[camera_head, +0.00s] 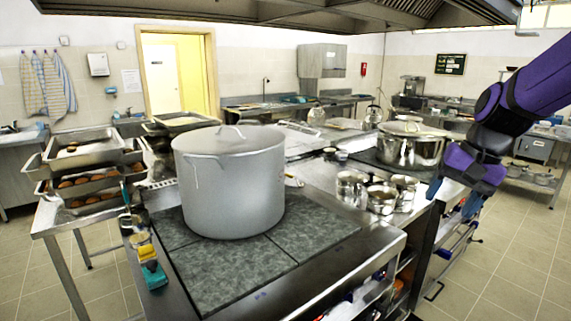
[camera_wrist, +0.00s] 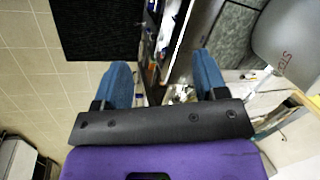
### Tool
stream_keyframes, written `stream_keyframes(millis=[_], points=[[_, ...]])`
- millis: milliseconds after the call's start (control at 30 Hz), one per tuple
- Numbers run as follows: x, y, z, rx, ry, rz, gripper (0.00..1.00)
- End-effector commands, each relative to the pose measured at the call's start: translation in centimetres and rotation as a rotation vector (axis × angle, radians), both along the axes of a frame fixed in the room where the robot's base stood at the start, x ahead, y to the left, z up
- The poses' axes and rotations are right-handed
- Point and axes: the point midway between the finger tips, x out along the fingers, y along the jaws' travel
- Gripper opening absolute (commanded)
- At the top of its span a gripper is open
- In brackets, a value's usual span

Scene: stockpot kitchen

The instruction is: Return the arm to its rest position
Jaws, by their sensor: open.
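My purple arm reaches in from the right in the head view. My gripper (camera_head: 452,203) hangs over the right side of the stove island, close to its right edge, with blue fingertips pointing down. In the wrist view my gripper (camera_wrist: 165,88) shows two blue fingers spread apart with nothing between them. Behind the fingers, the wrist view shows the island's edge and shelf, with floor to the left.
A large lidded stockpot (camera_head: 232,185) stands on the dark cooktop (camera_head: 250,262). Several small steel pots (camera_head: 382,200) and a lidded pot (camera_head: 408,150) sit nearer my gripper. Stacked trays (camera_head: 85,150) stand at left. The tiled floor (camera_head: 510,240) at right is clear.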

Motion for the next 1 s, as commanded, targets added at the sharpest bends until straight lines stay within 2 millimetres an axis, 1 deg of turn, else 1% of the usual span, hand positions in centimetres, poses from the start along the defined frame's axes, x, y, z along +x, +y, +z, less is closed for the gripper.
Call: stream_keyframes(millis=[33, 100, 300, 400, 600, 700, 800, 1000], points=[[-1.3, 0.4, 0.9, -0.031, -0.030, 0.031, 0.66], [-3.1, 0.8, 1.8, -0.070, -0.065, 0.072, 0.66], [-8.1, 1.4, 3.8, -0.180, -0.169, 0.183, 0.66], [-10.5, 1.5, 4.5, -0.231, -0.222, 0.236, 0.66], [-15.0, 1.4, 5.1, -0.322, -0.323, 0.333, 0.66], [-16.6, 1.2, 5.2, -0.355, -0.361, 0.368, 0.66], [-17.6, 1.0, 5.2, -0.377, -0.388, 0.390, 0.66], [-18.2, 0.9, 5.1, -0.392, -0.403, 0.406, 0.66]])
